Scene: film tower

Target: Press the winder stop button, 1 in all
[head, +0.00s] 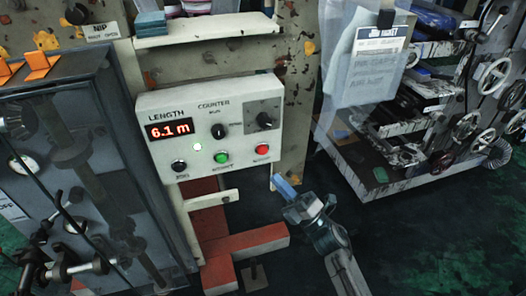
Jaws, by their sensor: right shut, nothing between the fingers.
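A white control box (205,115) marked LENGTH COUNTER stands in the middle of the head view, its red display reading 6.1 m. A red button (262,149) is at its lower right. A green button (221,157) and a black button (179,166) are to the left along the same row. The small labels by the buttons are too blurred to read surely. My right gripper (282,186), with blue fingertips, is shut and empty. It shows below and a little right of the red button, apart from it in the picture. My left gripper is not in view.
Two black knobs (264,121) are on the box above the buttons. A cream bracket (212,199) and a red frame (240,244) are below it. A grey glass-fronted cabinet (115,170) stands left. A machine with handwheels (494,77) stands right, beyond dark open floor (420,235).

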